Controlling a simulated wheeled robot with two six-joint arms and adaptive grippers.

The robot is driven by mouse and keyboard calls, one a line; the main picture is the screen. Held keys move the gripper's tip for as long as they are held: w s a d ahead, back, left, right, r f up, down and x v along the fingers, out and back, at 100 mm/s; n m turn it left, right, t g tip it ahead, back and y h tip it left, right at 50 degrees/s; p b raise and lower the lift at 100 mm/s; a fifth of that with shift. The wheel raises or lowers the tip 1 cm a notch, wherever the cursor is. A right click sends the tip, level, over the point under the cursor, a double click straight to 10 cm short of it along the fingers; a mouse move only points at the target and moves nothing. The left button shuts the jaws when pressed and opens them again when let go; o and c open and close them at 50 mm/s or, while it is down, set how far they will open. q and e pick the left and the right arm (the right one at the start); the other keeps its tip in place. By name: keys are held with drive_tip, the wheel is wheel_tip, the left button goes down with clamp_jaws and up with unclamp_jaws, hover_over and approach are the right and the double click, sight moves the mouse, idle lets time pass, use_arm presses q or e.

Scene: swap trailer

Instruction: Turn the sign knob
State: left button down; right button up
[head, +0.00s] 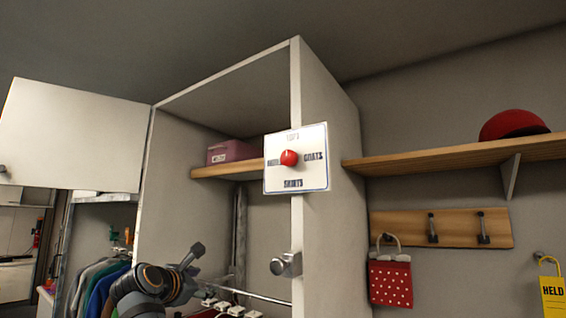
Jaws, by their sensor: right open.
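The red sign knob (289,157) sits in the middle of a white square sign (312,182) on the front edge of the open cabinet. The sign has words around the knob: the right one reads COATS and the bottom one seems to read SHIRTS. The left word is partly covered by the knob or too blurred, and the top one is faint. I cannot tell where the knob points. My right gripper (190,257) is open and empty at the lower left, below and left of the sign, apart from it. My left gripper is not in view.
The cabinet's white door (75,135) stands open at left. A shelf holds a pink box (232,151). A metal latch (287,264) sticks out below the sign. At right are a wooden shelf (440,155) with a red cap (513,125), and a hook rail (455,228) with a dotted bag (391,283).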

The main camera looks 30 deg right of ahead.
drive_tip(key=s+r+m+g+h, duration=0.1)
drive_tip(key=s+r+h, duration=0.1)
drive_tip(key=s+r, duration=0.65)
drive_tip(key=s+r+h, duration=0.1)
drive_tip(key=s+r, duration=0.4)
drive_tip(key=r, duration=0.6)
drive_tip(key=m+g+h, duration=0.1)
drive_tip(key=g+h, duration=0.1)
approach(287, 158)
drive_tip(key=p+x, duration=0.8)
drive_tip(key=p, duration=0.1)
drive_tip(key=shift+r, duration=0.1)
drive_tip(key=shift+w+d, duration=0.3)
drive_tip(key=shift+d, duration=0.1)
drive_tip(key=shift+s+a, duration=0.1)
drive_tip(key=shift+a, duration=0.05)
drive_tip(key=shift+c, duration=0.4)
drive_tip(key=c, duration=1.1)
drive_tip(key=shift+m, duration=0.3)
